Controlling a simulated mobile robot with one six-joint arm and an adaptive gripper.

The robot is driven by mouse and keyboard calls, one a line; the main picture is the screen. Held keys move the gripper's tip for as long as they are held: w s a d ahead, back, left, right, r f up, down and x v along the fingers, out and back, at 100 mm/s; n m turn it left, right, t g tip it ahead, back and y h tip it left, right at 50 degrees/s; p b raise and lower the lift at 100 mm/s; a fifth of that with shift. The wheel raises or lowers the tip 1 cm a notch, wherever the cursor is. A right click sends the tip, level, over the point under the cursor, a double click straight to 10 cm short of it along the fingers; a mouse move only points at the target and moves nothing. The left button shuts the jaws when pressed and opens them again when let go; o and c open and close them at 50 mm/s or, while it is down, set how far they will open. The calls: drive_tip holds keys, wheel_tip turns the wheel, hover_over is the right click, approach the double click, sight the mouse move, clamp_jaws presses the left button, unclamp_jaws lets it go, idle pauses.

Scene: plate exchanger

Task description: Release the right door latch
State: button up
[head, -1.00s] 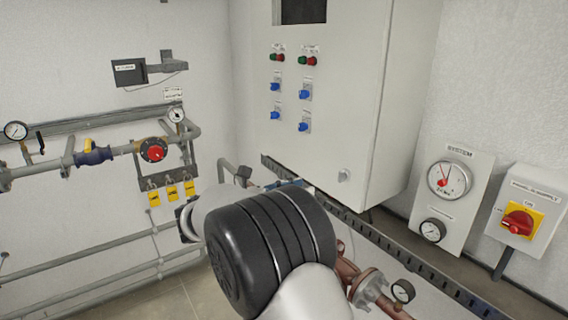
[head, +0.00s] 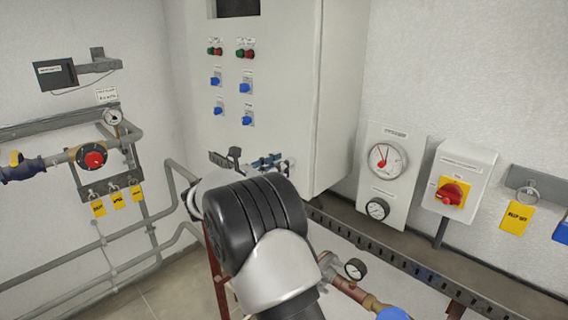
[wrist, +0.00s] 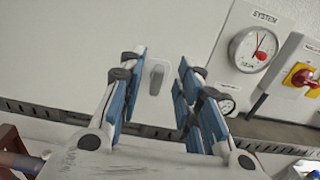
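The latch (wrist: 156,78) is a small grey upright handle on a light plate, on the pale cabinet door (wrist: 185,30). In the wrist view it shows between the two blue-padded fingers of my gripper (wrist: 163,62). The fingers are spread apart, with a gap on both sides of the latch and nothing held. How far the fingertips are from the door is hard to tell. In the head view my gripper (head: 266,162) is partly hidden behind my wrist, at the cabinet's (head: 268,100) lower edge. The latch cannot be made out there.
A slotted rail (head: 390,262) runs below the cabinet. To the right are a gauge panel (head: 400,210) and a red rotary switch (head: 452,193) on a yellow plate. Pipes with a small gauge (head: 355,268) lie low in front. Blue knobs (head: 246,88) are on the cabinet face.

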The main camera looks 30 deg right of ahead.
drive_tip(key=shift+x, duration=1)
clamp_jaws()
